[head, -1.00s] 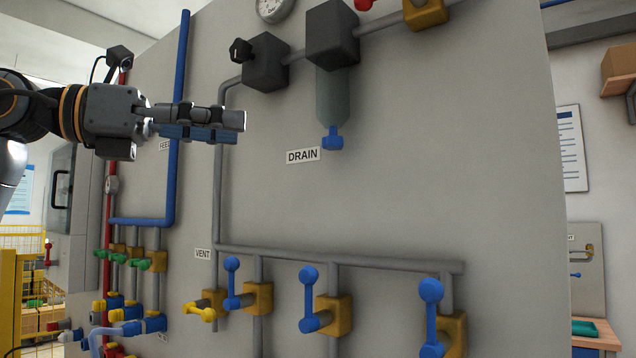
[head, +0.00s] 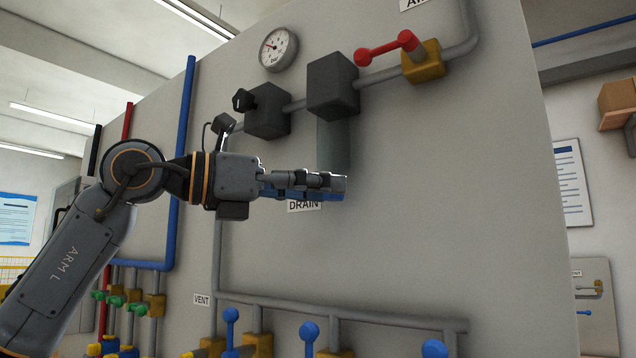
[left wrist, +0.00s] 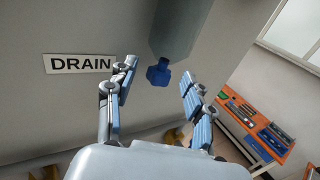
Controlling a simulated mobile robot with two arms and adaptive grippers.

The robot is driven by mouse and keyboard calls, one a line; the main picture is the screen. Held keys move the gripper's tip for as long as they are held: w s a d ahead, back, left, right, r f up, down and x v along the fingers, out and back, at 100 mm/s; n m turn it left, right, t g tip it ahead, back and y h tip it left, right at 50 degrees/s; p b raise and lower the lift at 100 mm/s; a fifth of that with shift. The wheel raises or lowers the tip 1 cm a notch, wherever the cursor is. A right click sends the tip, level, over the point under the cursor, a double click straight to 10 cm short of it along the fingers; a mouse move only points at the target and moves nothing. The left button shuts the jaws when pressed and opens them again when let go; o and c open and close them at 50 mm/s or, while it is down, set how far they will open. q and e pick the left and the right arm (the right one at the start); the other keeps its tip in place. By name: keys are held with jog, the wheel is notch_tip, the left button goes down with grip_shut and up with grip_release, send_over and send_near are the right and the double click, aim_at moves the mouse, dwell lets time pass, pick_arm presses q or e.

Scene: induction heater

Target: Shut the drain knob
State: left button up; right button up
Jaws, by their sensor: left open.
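The blue drain knob (left wrist: 158,73) sits at the bottom of a grey translucent bowl (left wrist: 178,25). In the left wrist view it shows between and beyond my left gripper's two fingers, apart from them. In the head view my left gripper (head: 335,188) covers the knob, just below the bowl (head: 334,145). My left gripper is open and empty. The DRAIN label (left wrist: 80,63) is left of the knob; in the head view the gripper partly covers it (head: 304,206). My right gripper is in neither view.
Dark filter blocks (head: 332,86) and a gauge (head: 278,49) are above on the grey panel (head: 420,200). A red-handled valve (head: 422,60) is at upper right. Blue-handled valves (head: 310,332) line a pipe below. The panel right of the gripper is clear.

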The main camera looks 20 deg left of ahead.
pick_arm(q)
jog(key=shift+w+d, duration=0.1)
jog(key=shift+d, duration=0.1)
grip_shut()
jog(key=shift+w+a+m+g+h+p, duration=0.2)
jog(key=shift+m+g+h+p, duration=0.45)
jog(key=shift+m+g+p, duration=1.1)
jog(key=shift+w+m+g+h+p, duration=0.25)
jog(key=shift+m+g+h+p, duration=0.5)
jog(key=shift+g+p, duration=1.85)
jog(key=shift+w+a+m+g+h+p, duration=0.1)
jog(key=shift+w+m+g+h+p, duration=0.3)
jog(key=shift+m+g+p, duration=1.75)
jog(key=shift+s+n+t+p, duration=0.15)
jog(key=shift+n+t+p, duration=0.55)
jog(key=shift+n+t, duration=0.1)
grip_release()
